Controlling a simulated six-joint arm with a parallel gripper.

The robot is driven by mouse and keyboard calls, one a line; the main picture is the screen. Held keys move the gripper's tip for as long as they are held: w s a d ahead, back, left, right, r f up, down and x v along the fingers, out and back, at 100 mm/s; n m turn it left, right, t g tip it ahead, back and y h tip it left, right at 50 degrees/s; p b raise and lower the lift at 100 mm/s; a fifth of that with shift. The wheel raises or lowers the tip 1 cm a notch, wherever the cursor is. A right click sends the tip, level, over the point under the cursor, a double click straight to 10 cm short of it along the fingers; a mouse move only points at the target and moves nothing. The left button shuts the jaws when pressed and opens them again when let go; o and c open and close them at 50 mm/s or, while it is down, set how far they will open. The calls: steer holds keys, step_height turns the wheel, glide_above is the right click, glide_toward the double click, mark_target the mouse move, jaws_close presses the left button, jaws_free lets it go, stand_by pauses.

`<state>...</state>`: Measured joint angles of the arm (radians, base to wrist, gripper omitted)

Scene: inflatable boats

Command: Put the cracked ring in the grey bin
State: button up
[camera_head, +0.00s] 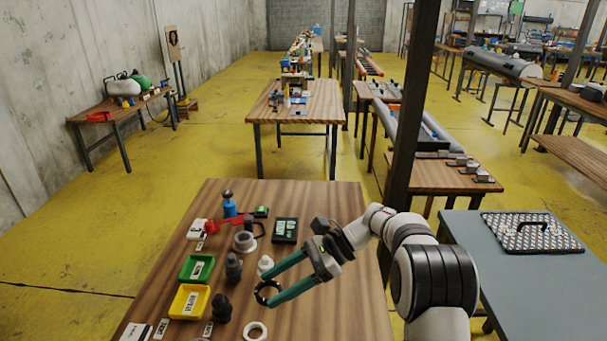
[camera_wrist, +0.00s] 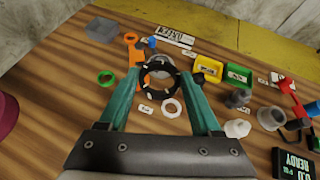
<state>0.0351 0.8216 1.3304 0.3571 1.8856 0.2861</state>
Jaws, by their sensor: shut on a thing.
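My gripper (camera_head: 268,288) has green fingers and is shut on a black ring (camera_head: 257,293), held across its width above the wooden table. The ring also shows between the fingertips in the wrist view (camera_wrist: 160,94), with small pale marks around it; I cannot make out a crack. A white ring (camera_head: 255,331) lies on the table below it; in the wrist view this ring (camera_wrist: 172,108) has a reddish inside. A flat grey square thing (camera_wrist: 102,29), possibly the grey bin, is at the upper left of the wrist view, near the table edge.
A yellow tray (camera_head: 190,302) and a green tray (camera_head: 197,268) stand left of the gripper, with dark fittings (camera_head: 222,307) beside them. In the wrist view a green ring (camera_wrist: 105,77) and an orange part (camera_wrist: 132,52) lie left. The table's right side is clear.

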steer(key=s+d+r+m+t+h, duration=0.1)
steer(key=s+d+r+m+t, duration=0.1)
steer(key=d+r+m+t, duration=0.55)
steer(key=s+d+r+m+t+h, duration=0.1)
steer(key=s+d+r+m+t, duration=0.25)
steer(key=d, duration=0.65)
glide_above(284, 319)
steer(key=shift+n+g+y, duration=0.3)
steer(key=f, duration=1.8)
steer(key=d+f, duration=0.1)
steer(key=f, duration=0.8)
steer(key=shift+s+f, duration=0.1)
steer(key=shift+s, duration=0.05)
steer(key=shift+a+f, duration=0.25)
steer(key=shift+f, duration=0.9)
steer(key=shift+a+f, duration=0.2)
steer(key=shift+f, duration=0.9)
steer(key=o, duration=1.3)
steer(key=shift+f, duration=0.15)
